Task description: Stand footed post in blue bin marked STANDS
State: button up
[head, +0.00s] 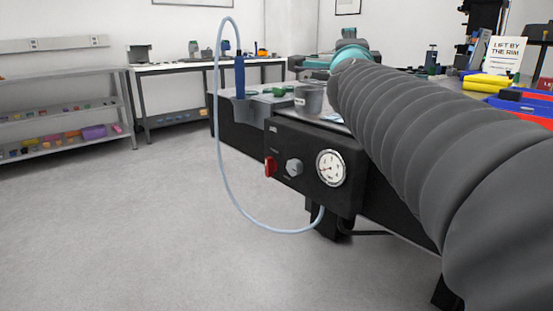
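I cannot make out a footed post for certain in the head view. A small dark upright piece (431,60) stands on the far worktop, too small to identify. Blue surfaces (521,105) show at the right edge, beside red ones, but no STANDS label is readable and I cannot tell whether they belong to a bin. A grey ribbed sleeve, apparently my arm, crosses the right half and hides much of the bench. My gripper is not seen; a teal rounded part (354,55) shows at the sleeve's far end.
A black bench unit (309,150) carries a dial gauge (331,167), red knob (271,166) and grey cup (309,99). A pale hose (228,185) loops down beside it. A "LIFT BY THE RIM" sign (505,52) stands right. Shelves (60,150) stand left; the floor between is clear.

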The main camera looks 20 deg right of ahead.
jog(key=s+a+f+n+g+y, duration=0.4)
jog(key=a+f+n, duration=0.4)
jog(key=f, duration=0.4)
jog(key=s+a+f+n+g+y, duration=0.1)
jog(key=s+a+f+n+y, duration=0.4)
jog(key=a+f+n, duration=0.5)
jog(key=s+f+n+g, duration=0.2)
jog(key=s+f+g, duration=0.1)
jog(key=s+f, duration=0.4)
jog(key=s+f+n+g, duration=0.2)
jog(key=s+f+g, duration=0.2)
jog(key=s+f, duration=0.3)
notch_tip(320, 180, down, 5)
jog(key=shift+d+r+n+g, duration=0.15)
jog(key=shift+d+n+g, duration=0.15)
jog(key=shift+d+n, duration=0.1)
